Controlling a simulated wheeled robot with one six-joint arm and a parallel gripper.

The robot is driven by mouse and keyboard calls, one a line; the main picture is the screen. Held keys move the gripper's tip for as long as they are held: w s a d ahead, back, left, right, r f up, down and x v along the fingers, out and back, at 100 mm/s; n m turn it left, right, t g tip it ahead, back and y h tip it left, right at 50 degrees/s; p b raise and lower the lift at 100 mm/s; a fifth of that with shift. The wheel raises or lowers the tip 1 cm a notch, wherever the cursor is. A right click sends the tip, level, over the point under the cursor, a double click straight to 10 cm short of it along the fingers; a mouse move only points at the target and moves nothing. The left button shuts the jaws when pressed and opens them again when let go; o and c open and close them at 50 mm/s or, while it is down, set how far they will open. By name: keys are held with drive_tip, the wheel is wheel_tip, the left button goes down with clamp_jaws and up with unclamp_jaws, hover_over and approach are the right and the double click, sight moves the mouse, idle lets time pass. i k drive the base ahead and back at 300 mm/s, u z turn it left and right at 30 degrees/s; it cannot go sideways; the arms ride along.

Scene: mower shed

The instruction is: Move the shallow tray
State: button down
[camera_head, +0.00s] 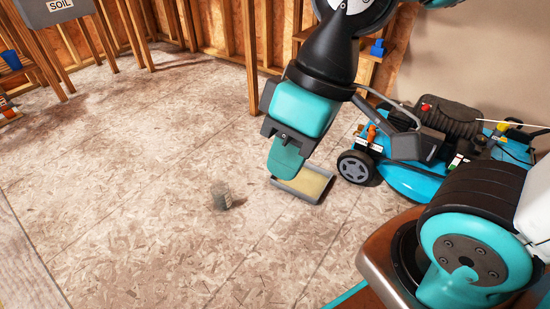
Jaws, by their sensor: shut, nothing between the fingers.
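The shallow tray (316,184) is a grey-rimmed, yellowish-bottomed tray on the floor near the middle of the head view. My gripper (284,172) is teal and dark grey and points down at the tray's left side. It covers the tray's upper left part. The gripper is shut with nothing held. I cannot tell from this view whether its tip touches the tray or is above it.
A blue lawn mower (412,182) stands just right of the tray. A small grey cylindrical can (221,196) stands on the floor to the left. A SOIL bin (58,12) is at the upper left. The chipboard floor (130,170) is mostly clear on the left.

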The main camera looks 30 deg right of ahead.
sight(311, 184)
drive_tip(key=i, duration=0.75)
drive_tip(key=z, duration=0.6)
drive_tip(key=i, duration=0.4)
drive_tip(key=z, duration=0.3)
